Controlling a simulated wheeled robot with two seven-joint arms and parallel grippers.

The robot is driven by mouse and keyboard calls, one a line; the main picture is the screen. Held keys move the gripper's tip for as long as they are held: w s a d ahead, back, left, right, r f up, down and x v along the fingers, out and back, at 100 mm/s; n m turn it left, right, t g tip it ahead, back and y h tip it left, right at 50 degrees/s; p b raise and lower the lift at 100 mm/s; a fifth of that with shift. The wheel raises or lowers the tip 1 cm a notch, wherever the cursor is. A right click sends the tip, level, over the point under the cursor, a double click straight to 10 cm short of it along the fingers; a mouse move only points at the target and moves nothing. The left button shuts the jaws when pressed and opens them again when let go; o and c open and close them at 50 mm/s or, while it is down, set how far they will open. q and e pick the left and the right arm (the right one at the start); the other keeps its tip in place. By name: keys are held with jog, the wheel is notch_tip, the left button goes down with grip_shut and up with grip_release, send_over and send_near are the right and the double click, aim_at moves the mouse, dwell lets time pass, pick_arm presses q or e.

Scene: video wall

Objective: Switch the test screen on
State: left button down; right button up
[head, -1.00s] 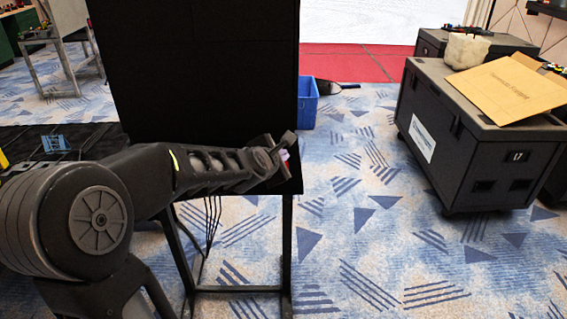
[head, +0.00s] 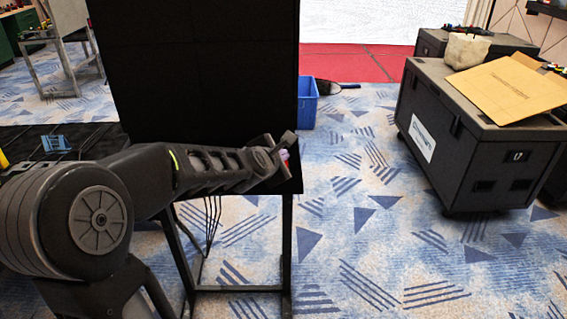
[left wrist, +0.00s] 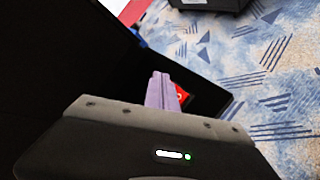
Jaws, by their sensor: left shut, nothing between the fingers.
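The test screen (head: 200,70) is a tall black panel on a black stand, and its face is dark. A dark ledge runs along its lower edge. My left gripper (head: 285,158) is at the lower right corner of the panel, with its arm across the front. In the left wrist view its purple fingers (left wrist: 162,92) are shut with nothing between them. A small red switch-like part (left wrist: 181,93) with a white mark shows just beside the fingertips, partly hidden by them. I cannot tell whether they touch it. My right gripper is not in view.
A blue bin (head: 307,103) stands on the floor right behind the screen. A dark wheeled case (head: 470,140) with a cardboard sheet (head: 507,88) on top is at the right. Cables (head: 208,225) hang below the screen. The patterned carpet (head: 370,250) between is clear.

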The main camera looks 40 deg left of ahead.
pick_arm(q)
jog(key=shift+w+f, duration=0.1)
jog(key=shift+f, duration=0.3)
jog(key=shift+w+a+f+b, duration=0.1)
jog(key=shift+f+b, duration=0.25)
jog(key=shift+b, duration=0.3)
jog(key=shift+r, duration=0.15)
dwell(0.5)
jog(key=shift+s+r+p, duration=0.2)
jog(key=shift+r+p, duration=0.5)
jog(key=r+p, duration=0.3)
jog(key=s+d+r+p, duration=0.1)
jog(key=shift+s+d+r, duration=0.1)
jog(key=shift+r, duration=0.3)
jog(key=shift+f, duration=0.1)
dwell(0.4)
